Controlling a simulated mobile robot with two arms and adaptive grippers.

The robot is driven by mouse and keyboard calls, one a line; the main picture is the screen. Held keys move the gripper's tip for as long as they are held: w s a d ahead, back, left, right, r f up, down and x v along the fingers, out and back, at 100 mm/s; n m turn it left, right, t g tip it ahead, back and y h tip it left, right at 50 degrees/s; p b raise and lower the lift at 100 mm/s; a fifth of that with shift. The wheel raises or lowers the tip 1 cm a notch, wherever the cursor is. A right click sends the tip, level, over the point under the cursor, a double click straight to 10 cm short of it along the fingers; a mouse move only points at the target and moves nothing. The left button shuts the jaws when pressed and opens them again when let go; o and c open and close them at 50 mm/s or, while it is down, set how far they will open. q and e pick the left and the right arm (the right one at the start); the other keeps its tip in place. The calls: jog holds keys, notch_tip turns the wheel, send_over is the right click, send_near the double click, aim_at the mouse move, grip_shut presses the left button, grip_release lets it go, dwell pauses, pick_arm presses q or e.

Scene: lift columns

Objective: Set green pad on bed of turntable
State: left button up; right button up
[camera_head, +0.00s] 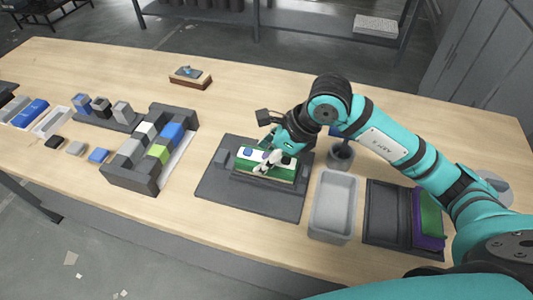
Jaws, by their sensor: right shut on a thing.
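A dark square plate with a raised bed (215,190), which looks like the turntable, lies at the middle of the table. My right gripper (267,160) is over the bed, shut on a green pad (255,168). The pad lies low over the bed, partly covered by the fingers; I cannot tell whether it rests fully on it. White and blue patches show beside the fingers. Another green piece (431,213) lies on a purple one in the dark tray (388,215) at right. My left gripper is out of view.
A grey empty bin (334,204) and a grey cup (341,154) stand just right of the plate. At left are a dark block holder (130,179) with colored blocks and several loose blocks. A wooden block (190,78) lies behind. The back table is mostly clear.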

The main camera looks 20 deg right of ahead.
jog(key=shift+f+b, duration=0.2)
jog(key=shift+b, duration=0.3)
dwell(0.5)
jog(key=o, duration=1.6)
jog(key=shift+o, duration=0.2)
jog(key=shift+o, duration=1.3)
jog(key=shift+r+p, duration=2)
jog(key=shift+r, duration=1.5)
jog(key=shift+r, duration=0.1)
